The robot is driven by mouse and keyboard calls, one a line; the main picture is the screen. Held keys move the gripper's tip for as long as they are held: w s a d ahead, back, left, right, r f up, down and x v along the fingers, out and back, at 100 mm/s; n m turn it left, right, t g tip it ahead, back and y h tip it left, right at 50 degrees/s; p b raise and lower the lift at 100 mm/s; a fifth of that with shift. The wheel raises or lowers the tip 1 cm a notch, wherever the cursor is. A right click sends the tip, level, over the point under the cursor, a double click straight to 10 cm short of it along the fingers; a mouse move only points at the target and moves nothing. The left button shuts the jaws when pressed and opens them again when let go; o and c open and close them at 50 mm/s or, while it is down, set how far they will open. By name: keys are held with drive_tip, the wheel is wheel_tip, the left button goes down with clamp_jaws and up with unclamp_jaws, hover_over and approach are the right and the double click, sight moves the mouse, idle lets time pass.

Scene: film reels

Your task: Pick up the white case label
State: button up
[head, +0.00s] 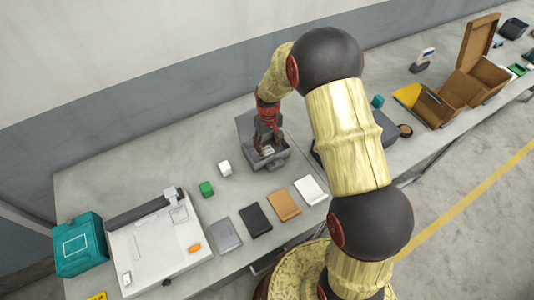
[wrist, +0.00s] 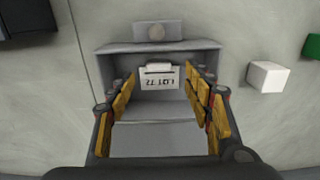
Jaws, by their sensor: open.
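The white case label (wrist: 160,78) sits inside a grey open-topped case (wrist: 160,108), and its dark print shows in the wrist view. In the head view the case (head: 279,158) stands on the table, and a small pale patch inside it is partly hidden by my gripper. My gripper (head: 266,140) reaches down over the case. In the wrist view my gripper (wrist: 162,108) is open, with its yellow-padded fingers to the left and right of the label and nothing between them. I cannot tell how far the fingertips are above the label.
A white cube (head: 225,168) and a green cube (head: 206,188) stand left of the case. Several flat cards, including an orange one (head: 284,204), lie in front. A white machine (head: 155,240) and teal box (head: 79,245) are at left. A cardboard box (head: 478,75) is far right.

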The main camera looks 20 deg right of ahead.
sight(268, 153)
wheel_tip(268, 153, down, 5)
drive_tip(key=shift+w+f, duration=0.1)
drive_tip(key=shift+c, duration=0.2)
drive_tip(key=c, duration=0.9)
